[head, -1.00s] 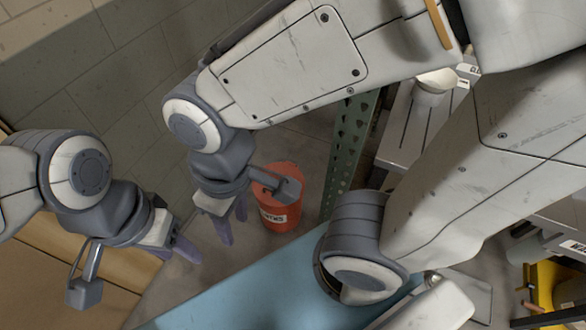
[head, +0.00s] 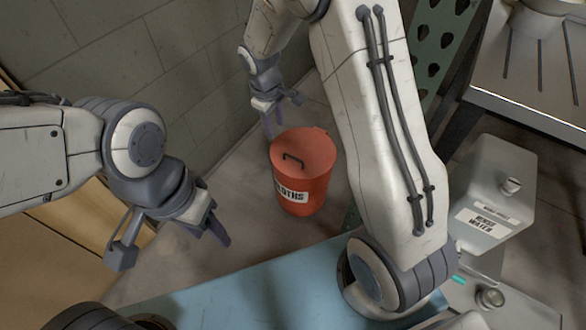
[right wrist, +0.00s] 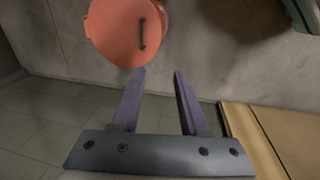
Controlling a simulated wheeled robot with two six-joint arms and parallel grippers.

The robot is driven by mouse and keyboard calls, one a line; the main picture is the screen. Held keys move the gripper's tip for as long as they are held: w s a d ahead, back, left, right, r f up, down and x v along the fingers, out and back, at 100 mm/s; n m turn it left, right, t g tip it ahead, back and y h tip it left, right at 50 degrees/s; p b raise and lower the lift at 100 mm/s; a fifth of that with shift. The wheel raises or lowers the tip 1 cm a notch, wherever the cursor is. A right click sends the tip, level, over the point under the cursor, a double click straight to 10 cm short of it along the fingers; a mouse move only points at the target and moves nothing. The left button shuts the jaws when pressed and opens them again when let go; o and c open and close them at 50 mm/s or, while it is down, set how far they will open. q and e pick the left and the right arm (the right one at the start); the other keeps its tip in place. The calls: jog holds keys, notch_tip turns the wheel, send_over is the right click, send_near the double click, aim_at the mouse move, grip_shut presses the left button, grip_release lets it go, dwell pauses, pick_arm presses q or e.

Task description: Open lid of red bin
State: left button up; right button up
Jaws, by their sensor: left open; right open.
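The red bin (head: 303,190) stands on the floor, a round can with a white label. Its red lid (head: 312,150) lies closed on top, with a dark bar handle (head: 293,160). The lid also shows in the right wrist view (right wrist: 112,32), with the handle (right wrist: 143,35) near its right side. My right gripper (head: 272,128) is beside the bin's far-left edge, apart from the lid. In the right wrist view its two open fingers (right wrist: 158,75) point toward the lid with nothing between them. My left gripper (head: 222,238) is open and empty, left of the bin.
A blue surface (head: 250,285) lies in front of the bin. A green perforated post (head: 440,45) and a metal table (head: 520,75) are at the right, with a translucent canister (head: 490,200) below. A tiled wall (head: 130,60) is behind; bare floor surrounds the bin's left.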

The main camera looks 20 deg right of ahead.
jog(key=b, duration=0.5)
send_near(295, 158)
jog(key=shift+h, duration=0.3)
jog(key=f+b, duration=0.1)
jog(key=f, duration=0.1)
jog(key=f+b, duration=0.1)
jog(key=f, duration=0.2)
jog(key=w+f+b, duration=0.1)
jog(key=f, duration=0.1)
jog(key=shift+d+f+b, duration=0.3)
jog(key=shift+d+b, duration=0.05)
jog(key=shift+d, duration=0.05)
pick_arm(q)
notch_tip(295, 158, down, 11)
jog(key=shift+f, duration=0.1)
pick_arm(e)
grip_shut()
jog(key=shift+s, duration=0.1)
